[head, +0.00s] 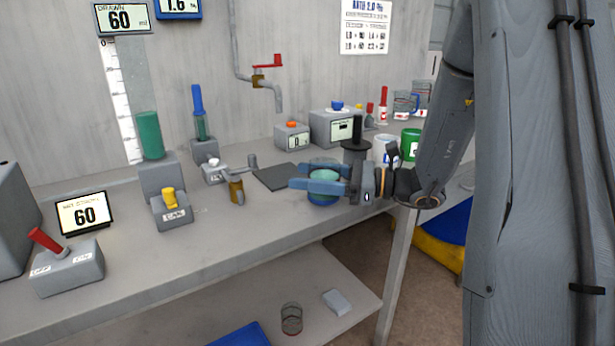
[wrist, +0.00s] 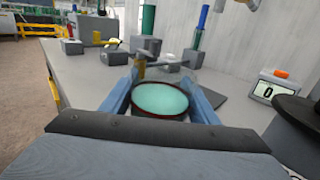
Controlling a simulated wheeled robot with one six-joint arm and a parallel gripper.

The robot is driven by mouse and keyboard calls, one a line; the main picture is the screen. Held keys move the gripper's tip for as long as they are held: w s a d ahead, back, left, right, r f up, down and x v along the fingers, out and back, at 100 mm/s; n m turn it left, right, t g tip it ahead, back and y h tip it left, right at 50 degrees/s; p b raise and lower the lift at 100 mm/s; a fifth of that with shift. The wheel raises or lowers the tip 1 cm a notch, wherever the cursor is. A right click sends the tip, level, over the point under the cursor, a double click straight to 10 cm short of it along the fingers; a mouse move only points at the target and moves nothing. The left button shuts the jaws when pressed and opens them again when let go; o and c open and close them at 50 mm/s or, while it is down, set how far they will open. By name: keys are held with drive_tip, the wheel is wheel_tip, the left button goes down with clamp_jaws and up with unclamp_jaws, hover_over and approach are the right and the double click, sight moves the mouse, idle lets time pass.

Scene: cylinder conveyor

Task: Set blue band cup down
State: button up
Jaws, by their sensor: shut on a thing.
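The blue band cup (head: 322,196) is held between the blue fingers of my gripper (head: 318,180) at the front part of the bench, right of the small brass tap. It is upright and filled with a pale teal liquid. In the wrist view, the cup (wrist: 160,99) shows a dark rim, with a finger of my gripper (wrist: 160,98) on each side of it. My gripper is shut on the cup. The cup's base is partly hidden, so I cannot tell whether it touches the bench.
A dark square pad (head: 281,177) lies on the bench (head: 130,285) left of the cup. The brass tap (head: 237,188) stands further left. A grey box reading 0 (head: 292,136) is behind. A dark round-based object (head: 355,150), a white mug (head: 385,152) and a green mug (head: 410,143) stand right of it.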

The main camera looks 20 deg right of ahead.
drive_tip(key=shift+f, duration=0.1)
drive_tip(key=o, duration=1.2)
drive_tip(key=shift+c, duration=0.2)
drive_tip(key=shift+s+d, duration=0.1)
drive_tip(key=shift+d, duration=0.1)
drive_tip(key=v, duration=1.1)
drive_tip(key=shift+s+d, duration=0.15)
drive_tip(key=shift+d, duration=0.15)
drive_tip(key=shift+a, duration=0.1)
